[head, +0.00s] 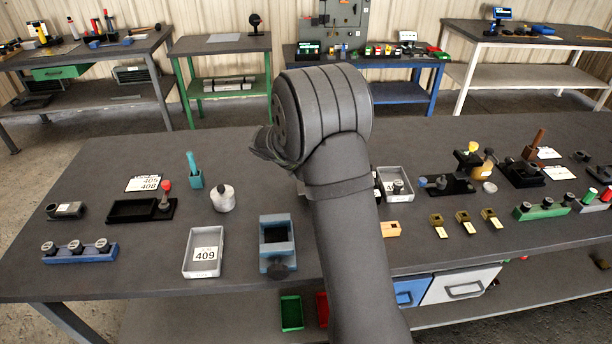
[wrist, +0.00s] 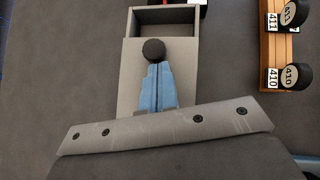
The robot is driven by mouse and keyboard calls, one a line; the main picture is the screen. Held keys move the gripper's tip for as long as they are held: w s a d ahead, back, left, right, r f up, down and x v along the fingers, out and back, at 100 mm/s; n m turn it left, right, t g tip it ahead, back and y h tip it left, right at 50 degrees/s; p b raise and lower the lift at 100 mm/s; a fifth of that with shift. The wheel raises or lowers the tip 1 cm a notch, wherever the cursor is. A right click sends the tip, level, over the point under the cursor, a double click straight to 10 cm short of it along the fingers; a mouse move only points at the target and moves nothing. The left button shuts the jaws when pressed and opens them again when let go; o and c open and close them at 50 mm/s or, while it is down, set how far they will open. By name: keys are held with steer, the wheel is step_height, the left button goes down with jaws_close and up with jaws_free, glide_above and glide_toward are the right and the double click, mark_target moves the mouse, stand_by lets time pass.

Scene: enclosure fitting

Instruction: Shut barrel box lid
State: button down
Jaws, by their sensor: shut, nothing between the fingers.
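In the wrist view a grey box has an open compartment (wrist: 164,22) at its far end. A flat grey lid (wrist: 128,75) with a round black knob (wrist: 154,50) covers the nearer part, so the box stands partly open. My gripper (wrist: 155,67) has its blue fingers shut together, with nothing between them. The fingertips are just on the near side of the knob; I cannot tell whether they touch it. The bracket of my gripper hides the near end of the box. In the head view my arm hides the gripper and I cannot make out this box.
A wooden rack (wrist: 270,45) with black parts labelled 410 and 411 stands right of the box. In the head view a grey tray marked 409 (head: 187,262) and a blue fixture (head: 265,248) stand left of my arm. Several small parts and holders cover the bench.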

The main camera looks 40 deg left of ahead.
steer(key=w+d, duration=0.4)
steer(key=shift+w+d, duration=0.1)
steer(key=shift+d, duration=0.05)
steer(key=shift+s+a, duration=0.25)
steer(key=shift+s, duration=0.05)
steer(key=s+a, duration=0.1)
steer(key=s, duration=0.2)
steer(key=shift+a, duration=0.4)
steer(key=v, duration=1)
steer(key=shift+s+a, duration=0.15)
steer(key=shift+s, duration=0.05)
